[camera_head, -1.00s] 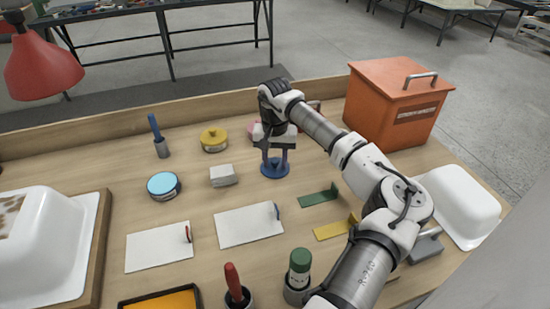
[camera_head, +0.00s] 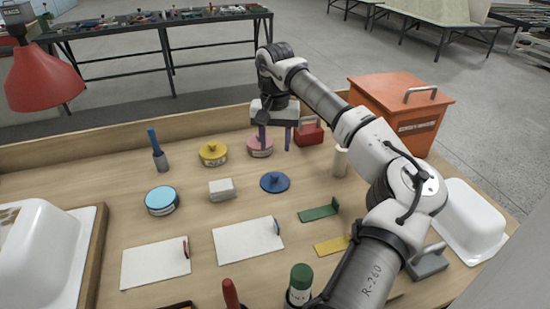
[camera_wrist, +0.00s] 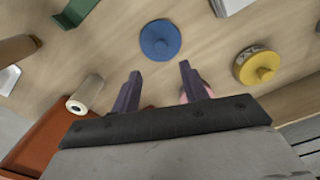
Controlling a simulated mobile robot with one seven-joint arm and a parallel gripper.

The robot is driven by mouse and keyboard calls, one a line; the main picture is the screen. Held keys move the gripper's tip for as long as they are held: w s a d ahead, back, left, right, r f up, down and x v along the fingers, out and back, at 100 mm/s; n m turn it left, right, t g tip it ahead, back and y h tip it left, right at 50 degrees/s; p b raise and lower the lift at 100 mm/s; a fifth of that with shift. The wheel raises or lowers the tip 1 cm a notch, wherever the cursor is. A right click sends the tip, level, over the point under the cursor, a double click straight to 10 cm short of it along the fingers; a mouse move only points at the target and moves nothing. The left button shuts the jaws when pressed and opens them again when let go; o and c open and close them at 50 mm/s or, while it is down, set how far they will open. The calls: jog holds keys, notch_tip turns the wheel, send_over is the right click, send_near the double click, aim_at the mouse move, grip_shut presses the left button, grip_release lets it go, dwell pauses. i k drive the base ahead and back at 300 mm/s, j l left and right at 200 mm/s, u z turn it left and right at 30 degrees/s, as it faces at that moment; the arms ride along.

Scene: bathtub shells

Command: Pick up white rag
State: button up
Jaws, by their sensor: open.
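A small folded pale grey-white piece that looks like the white rag (camera_head: 222,189) lies flat on the wooden bench, left of the blue lid (camera_head: 275,182) and in front of the yellow tin (camera_head: 213,153). A white corner at the top edge of the wrist view (camera_wrist: 232,5) seems to be the same rag, mostly cut off. My gripper (camera_head: 275,142) is open and empty, above the bench behind the blue lid and to the right of and farther back than the rag. In the wrist view both fingers (camera_wrist: 160,76) are apart with bare wood between their tips.
A pink tin (camera_head: 260,146) and a red object (camera_head: 309,133) are near my gripper. A white roll (camera_head: 340,161) and an orange bin (camera_head: 403,110) stand to the right. A light-blue tin (camera_head: 161,200) and white sheets (camera_head: 248,242) lie around the rag.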

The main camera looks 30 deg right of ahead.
aim_at(221, 190)
jog(key=k, duration=1)
